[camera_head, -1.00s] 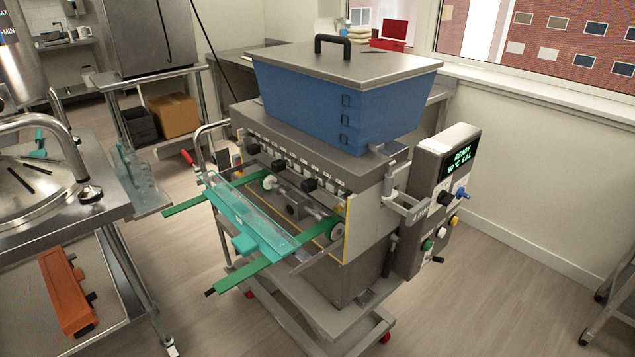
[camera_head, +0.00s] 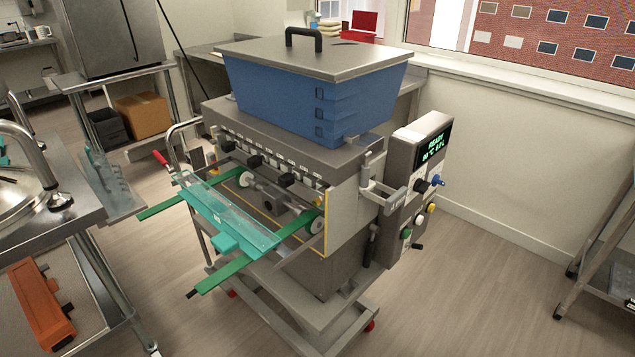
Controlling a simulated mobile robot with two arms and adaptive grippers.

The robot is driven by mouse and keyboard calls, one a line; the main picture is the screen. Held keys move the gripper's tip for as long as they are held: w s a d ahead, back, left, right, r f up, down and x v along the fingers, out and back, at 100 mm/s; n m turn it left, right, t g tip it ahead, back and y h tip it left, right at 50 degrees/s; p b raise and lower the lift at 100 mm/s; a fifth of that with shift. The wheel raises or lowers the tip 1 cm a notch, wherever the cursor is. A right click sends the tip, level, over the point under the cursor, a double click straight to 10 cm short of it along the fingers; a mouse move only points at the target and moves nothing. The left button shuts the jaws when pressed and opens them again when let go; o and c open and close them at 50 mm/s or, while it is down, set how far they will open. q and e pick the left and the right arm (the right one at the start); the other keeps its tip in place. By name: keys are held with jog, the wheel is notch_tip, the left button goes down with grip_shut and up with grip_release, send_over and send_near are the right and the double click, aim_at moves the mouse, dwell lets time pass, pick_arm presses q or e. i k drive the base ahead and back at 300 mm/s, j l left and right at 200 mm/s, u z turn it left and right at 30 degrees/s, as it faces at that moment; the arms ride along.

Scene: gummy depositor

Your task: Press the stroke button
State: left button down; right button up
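The gummy depositor (camera_head: 290,150) stands on a wheeled cart, with a blue lidded hopper (camera_head: 275,95) on top. Its control panel (camera_head: 400,160) is on the right side, with a dark display (camera_head: 433,146) showing green text that begins "READY". Below the display are a black knob (camera_head: 421,187), a blue knob (camera_head: 438,181), a yellow button (camera_head: 432,208), a green button (camera_head: 406,233) and a white button between them. I cannot read any button labels, so I cannot tell which is the stroke button. Neither of my grippers is in view.
Green rails (camera_head: 237,272) and a clear teal-edged guard (camera_head: 225,212) stick out at the depositor's front. A steel table (camera_head: 60,215) is at the left, with an orange object (camera_head: 40,308) below it. A rack (camera_head: 605,250) stands at the right edge. Floor right of the depositor is clear.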

aim_at(407, 232)
jog(key=i+l+u, duration=0.25)
jog(key=i+l, duration=0.2)
jog(key=l, duration=0.25)
jog(key=i+l+u, duration=0.15)
jog(key=l, duration=0.2)
